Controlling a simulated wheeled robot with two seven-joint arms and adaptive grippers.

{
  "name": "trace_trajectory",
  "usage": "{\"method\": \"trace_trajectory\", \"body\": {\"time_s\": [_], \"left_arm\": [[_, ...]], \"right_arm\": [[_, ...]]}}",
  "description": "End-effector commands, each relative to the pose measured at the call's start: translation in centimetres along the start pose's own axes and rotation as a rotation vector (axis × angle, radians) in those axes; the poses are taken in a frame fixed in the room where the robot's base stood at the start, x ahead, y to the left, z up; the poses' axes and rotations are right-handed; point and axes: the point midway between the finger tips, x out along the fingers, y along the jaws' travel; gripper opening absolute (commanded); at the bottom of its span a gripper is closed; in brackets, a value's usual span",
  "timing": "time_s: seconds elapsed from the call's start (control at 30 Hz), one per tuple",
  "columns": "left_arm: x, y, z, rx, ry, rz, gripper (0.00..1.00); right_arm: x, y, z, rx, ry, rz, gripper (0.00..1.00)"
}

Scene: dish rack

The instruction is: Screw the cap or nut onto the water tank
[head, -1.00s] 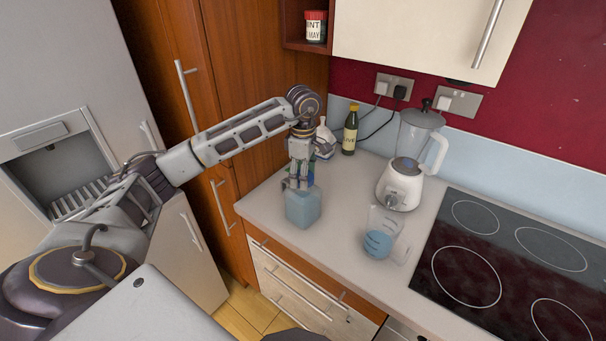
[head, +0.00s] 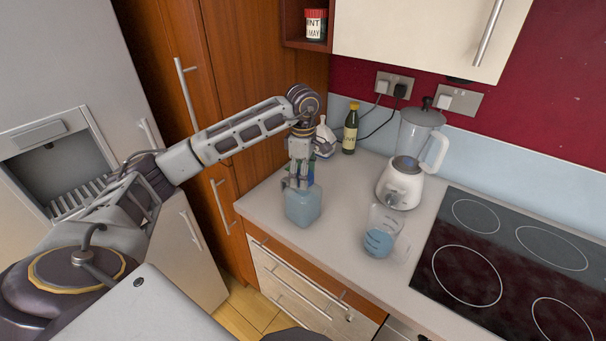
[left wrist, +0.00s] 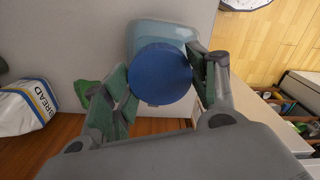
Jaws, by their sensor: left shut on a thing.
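The water tank (head: 304,208) is a translucent light-blue container standing on the worktop near its left front corner. In the left wrist view the tank (left wrist: 165,33) shows behind a round dark-blue cap (left wrist: 160,74). My left gripper (head: 300,184) points down over the top of the tank. In the left wrist view the gripper (left wrist: 163,86) has its two fingers on either side of the cap, shut on it. The cap is at the tank's top; I cannot tell whether its thread is engaged. My right gripper is not in view.
A measuring jug (head: 380,240) with blue liquid stands right of the tank. A blender (head: 405,170), an olive-oil bottle (head: 350,130) and a white bottle (head: 325,138) stand behind. The black hob (head: 480,250) is at the right. A bread bag (left wrist: 25,105) shows in the wrist view.

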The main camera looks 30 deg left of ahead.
Motion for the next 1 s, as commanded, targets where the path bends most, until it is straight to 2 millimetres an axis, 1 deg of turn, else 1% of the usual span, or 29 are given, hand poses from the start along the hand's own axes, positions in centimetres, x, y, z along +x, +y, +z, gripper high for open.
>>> {"method": "trace_trajectory", "body": {"time_s": [1.0], "left_arm": [[1.2, 0.0, 0.0, 0.000, 0.000, 0.000, 0.30]], "right_arm": [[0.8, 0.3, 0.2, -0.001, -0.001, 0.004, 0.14]]}}
